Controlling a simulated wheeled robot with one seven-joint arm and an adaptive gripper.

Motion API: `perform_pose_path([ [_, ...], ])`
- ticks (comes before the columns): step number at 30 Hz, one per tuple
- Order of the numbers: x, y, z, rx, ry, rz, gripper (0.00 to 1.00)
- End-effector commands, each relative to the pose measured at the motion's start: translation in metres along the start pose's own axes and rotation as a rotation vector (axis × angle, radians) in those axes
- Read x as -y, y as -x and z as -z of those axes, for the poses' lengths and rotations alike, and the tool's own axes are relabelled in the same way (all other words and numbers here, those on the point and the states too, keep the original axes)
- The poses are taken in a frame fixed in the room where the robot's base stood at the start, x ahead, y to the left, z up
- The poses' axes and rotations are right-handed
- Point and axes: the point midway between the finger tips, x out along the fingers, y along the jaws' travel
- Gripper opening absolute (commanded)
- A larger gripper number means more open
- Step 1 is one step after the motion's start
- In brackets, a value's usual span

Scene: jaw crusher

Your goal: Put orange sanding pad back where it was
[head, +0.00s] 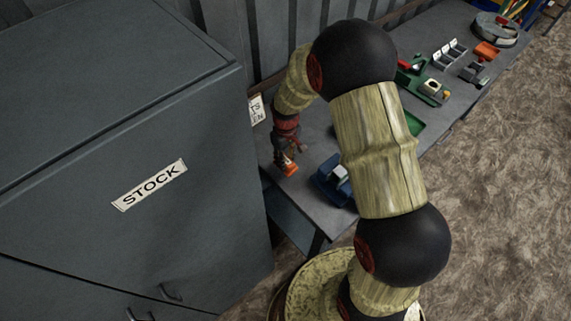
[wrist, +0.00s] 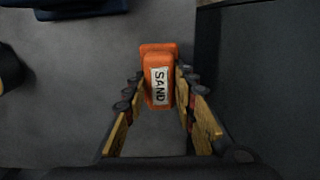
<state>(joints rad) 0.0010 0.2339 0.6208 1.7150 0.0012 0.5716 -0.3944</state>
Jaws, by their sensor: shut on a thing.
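The orange sanding pad (wrist: 158,60) carries a white label reading SAND. It is between the fingertips of my gripper (wrist: 160,88) in the wrist view, with a finger against each side. In the head view the orange pad (head: 287,168) shows below my gripper (head: 286,150), at the near left end of the grey bench (head: 310,205). My gripper is shut on the pad. Whether the pad touches the bench top or hangs just above it, I cannot tell.
A grey cabinet (head: 110,140) labelled STOCK stands close left of the bench end. A blue bin (head: 328,187) with a light block in it is right of the pad. Farther along are a green tray (head: 413,124), grey bins (head: 448,55) and an orange-red box (head: 487,51).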

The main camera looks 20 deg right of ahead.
Motion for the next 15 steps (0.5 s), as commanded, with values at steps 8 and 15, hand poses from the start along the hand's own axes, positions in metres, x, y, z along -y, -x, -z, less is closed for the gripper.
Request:
perform_pose_path([
  [8, -0.001, -0.033, 0.003, 0.0, 0.0, 0.0, 0.07],
  [15, -0.001, -0.034, 0.003, -0.001, 0.0, 0.0, 0.07],
])
